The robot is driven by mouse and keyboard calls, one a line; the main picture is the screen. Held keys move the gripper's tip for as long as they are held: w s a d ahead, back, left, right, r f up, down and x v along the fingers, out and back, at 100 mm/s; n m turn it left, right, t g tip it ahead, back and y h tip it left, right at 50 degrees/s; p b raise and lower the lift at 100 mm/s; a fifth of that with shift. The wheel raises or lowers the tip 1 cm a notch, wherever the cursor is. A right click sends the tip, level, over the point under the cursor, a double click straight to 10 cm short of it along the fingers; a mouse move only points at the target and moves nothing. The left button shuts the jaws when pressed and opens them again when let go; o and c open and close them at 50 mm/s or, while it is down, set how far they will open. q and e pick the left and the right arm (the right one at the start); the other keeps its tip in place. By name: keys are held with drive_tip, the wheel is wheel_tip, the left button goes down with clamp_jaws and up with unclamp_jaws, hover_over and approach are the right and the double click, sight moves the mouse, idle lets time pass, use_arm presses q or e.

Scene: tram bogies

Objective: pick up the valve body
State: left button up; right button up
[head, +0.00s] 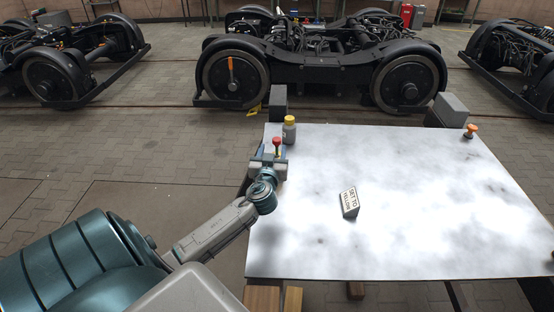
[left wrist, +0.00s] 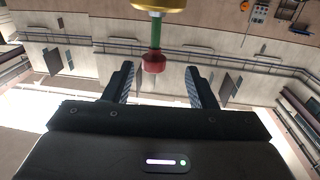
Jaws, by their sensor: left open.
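A piece with a red knob (head: 277,141) on a slim stem stands near the left edge of the table; it looks like the valve body. In the left wrist view its red knob (left wrist: 154,63) hangs below a green stem and a gold part cut by the top edge. My left gripper (head: 273,158) is at this piece, and its base is hidden behind the gripper in the head view. In the left wrist view the two fingers (left wrist: 159,84) are apart, with the red knob between them in the picture; no contact shows. My right gripper is not in view.
A sign block reading "SET TO YELLOW" (head: 350,202) sits mid-table (head: 430,240). An orange-topped knob (head: 470,131) is at the far right corner. The right half is mostly clear. Bogies (head: 320,60) stand beyond.

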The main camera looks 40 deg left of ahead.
sight(277, 143)
use_arm(q)
drive_tip(key=p+x, duration=0.1)
drive_tip(key=x, duration=0.1)
drive_tip(key=p+x, duration=0.1)
drive_tip(key=x, duration=0.1)
drive_tip(key=shift+w+d+r, duration=0.25)
drive_tip(key=shift+w+d, duration=0.05)
drive_tip(key=shift+w+a+f+p, duration=0.2)
drive_tip(key=shift+w+a+p, duration=0.1)
drive_tip(key=shift+w+a, duration=0.15)
drive_tip(key=shift+d, duration=0.1)
clamp_jaws()
